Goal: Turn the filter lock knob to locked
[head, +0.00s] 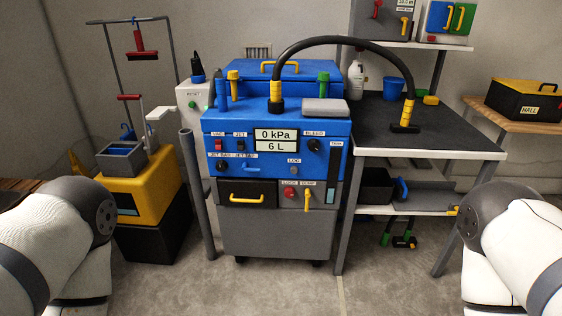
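A blue and grey machine (275,232) stands in the middle of the head view. A small red knob (290,194) sits low on its front panel, under a label that seems to read LOCK. The knob is too small to tell which way it is turned. To its left is a dark drawer front (232,187) with a yellow handle (246,199). To its right a yellow lever (307,202) hangs under a DUMP label. My arms show at the left and right edges, well apart from the machine. Neither gripper is in view.
A grey pole (194,185) stands just left of the machine. A yellow mop cart (147,190) is further left. A dark-topped workbench (440,128) with a lower shelf is close on the right. The floor (290,290) in front of the machine is clear.

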